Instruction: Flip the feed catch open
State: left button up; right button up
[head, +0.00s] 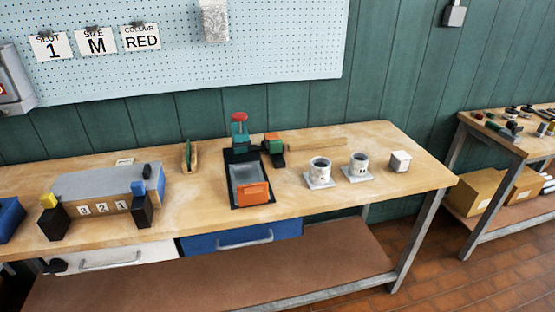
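No part is marked as the feed catch, and I cannot tell which part it is. A black-based fixture (235,158) on the bench holds a grey plate (243,175). An orange block (253,194) sits at the plate's front, and a teal post with a red knob (239,118) stands at its back. A grey box (92,184) to the left has slots labelled 3, 2, 1. A black block with a yellow top (53,220) stands at its left front, and a black block with a blue part (143,208) at its right. Neither gripper is in view.
The wooden bench (300,198) also holds two white cups (320,169) (358,165), a white cube (400,162) and a green-and-orange block (274,150). Pegboard cards read slot 1, size M, colour RED (141,38). White (120,256) and blue (240,236) drawers are below.

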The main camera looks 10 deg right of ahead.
aim_at(275, 147)
jog(key=i+l+u, duration=0.25)
jog(key=l, duration=0.2)
jog(key=i+l+u, duration=0.1)
jog(key=l+u, duration=0.15)
jog(key=l, duration=0.2)
jog(key=i+l+u, duration=0.1)
jog(key=l+u, duration=0.15)
jog(key=l, duration=0.25)
jog(key=l+u, duration=0.25)
jog(key=l, duration=0.25)
jog(key=i, duration=0.05)
